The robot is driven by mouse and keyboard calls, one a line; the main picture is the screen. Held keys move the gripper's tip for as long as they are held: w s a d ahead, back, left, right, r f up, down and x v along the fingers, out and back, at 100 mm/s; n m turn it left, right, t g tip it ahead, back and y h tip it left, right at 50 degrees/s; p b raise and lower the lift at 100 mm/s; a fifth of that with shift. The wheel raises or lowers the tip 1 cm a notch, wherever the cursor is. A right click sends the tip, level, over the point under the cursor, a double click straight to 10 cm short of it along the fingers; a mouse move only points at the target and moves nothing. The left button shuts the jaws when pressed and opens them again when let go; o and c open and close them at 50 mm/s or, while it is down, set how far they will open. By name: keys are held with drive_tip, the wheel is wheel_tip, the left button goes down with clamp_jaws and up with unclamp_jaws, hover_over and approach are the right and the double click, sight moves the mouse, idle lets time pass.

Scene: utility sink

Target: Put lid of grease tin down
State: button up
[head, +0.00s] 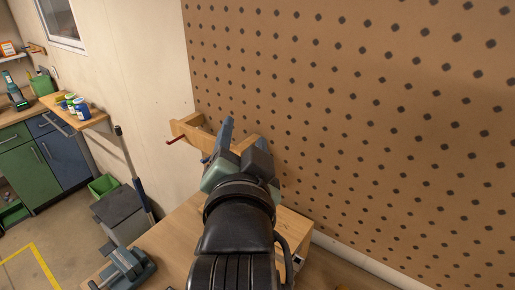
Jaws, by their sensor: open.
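My arm reaches forward from the bottom centre over a wooden bench, and my gripper (243,138) is at its far end, close to the pegboard wall. The gripper is open, with a blue finger on the left and a dark part on the right. I cannot make out a grease tin or its lid in this view. The arm and gripper hide part of the bench and of the wooden bracket behind them.
The wooden bracket (187,128) with a red-tipped rod is by the pegboard (350,110). The wooden bench (180,240) has a grey vise (127,268) at its front left. Several small jars (71,103) stand on a shelf at left. Floor is open at lower left.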

drive_tip(key=s+d+r+n+t, duration=0.1)
drive_tip(key=s+r+n+t, duration=0.2)
drive_tip(key=r, duration=0.9)
drive_tip(key=s+d+r+n+t, duration=0.1)
drive_tip(key=s+r+n+t, duration=0.3)
drive_tip(key=r, duration=0.9)
drive_tip(key=s+t, duration=0.3)
drive_tip(key=s, duration=0.2)
drive_tip(key=shift+s+r, duration=0.25)
drive_tip(key=shift+r, duration=0.05)
